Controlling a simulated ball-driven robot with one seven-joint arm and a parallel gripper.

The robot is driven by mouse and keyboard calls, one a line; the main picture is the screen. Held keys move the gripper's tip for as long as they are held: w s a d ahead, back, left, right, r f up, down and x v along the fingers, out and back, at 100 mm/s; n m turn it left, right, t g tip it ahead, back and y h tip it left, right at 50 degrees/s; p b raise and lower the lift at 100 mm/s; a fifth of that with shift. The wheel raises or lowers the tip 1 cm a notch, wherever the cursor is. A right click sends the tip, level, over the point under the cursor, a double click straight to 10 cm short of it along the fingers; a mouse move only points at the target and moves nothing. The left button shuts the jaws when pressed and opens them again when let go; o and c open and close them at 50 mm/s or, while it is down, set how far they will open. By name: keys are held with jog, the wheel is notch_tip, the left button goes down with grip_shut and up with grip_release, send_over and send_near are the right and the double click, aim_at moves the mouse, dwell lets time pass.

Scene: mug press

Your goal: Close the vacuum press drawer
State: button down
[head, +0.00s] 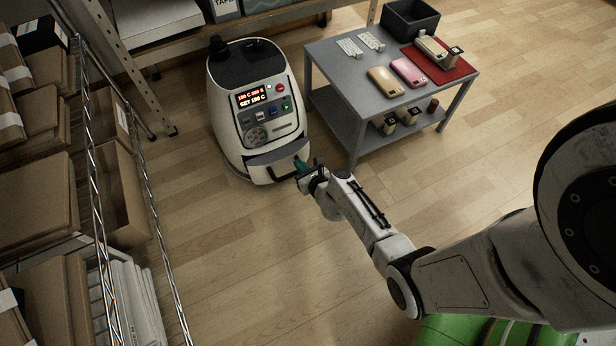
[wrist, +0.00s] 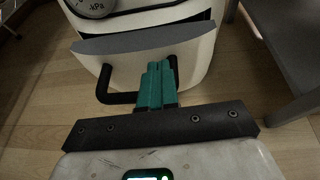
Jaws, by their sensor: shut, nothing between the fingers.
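The vacuum press (head: 250,105) is a white rounded machine standing on the floor, with a dark top, a lit display and buttons. Its drawer (head: 275,160) is at the lower front and has a dark handle. In the wrist view the drawer (wrist: 150,40) front stands out from the white body, and the black bar handle (wrist: 118,98) shows on both sides of my fingers. My gripper (head: 299,165) is at the right part of the drawer front. Its teal fingers (wrist: 157,72) are shut together, empty, and overlap the handle; whether they touch it I cannot tell.
A grey table (head: 352,72) with phone cases, a red mat (head: 455,72) and a black bin (head: 410,18) stands right of the press. A wire shelf (head: 125,150) with cardboard boxes is at the left. The wooden floor before the press is clear.

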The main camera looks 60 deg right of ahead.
aim_at(290, 151)
jog(key=shift+w+d, duration=0.4)
jog(key=shift+w, duration=0.25)
jog(key=shift+w+d, duration=0.35)
jog(key=shift+w, duration=0.25)
jog(key=shift+w+d+b, duration=0.5)
jog(key=shift+w+d, duration=0.25)
jog(key=shift+w, duration=0.35)
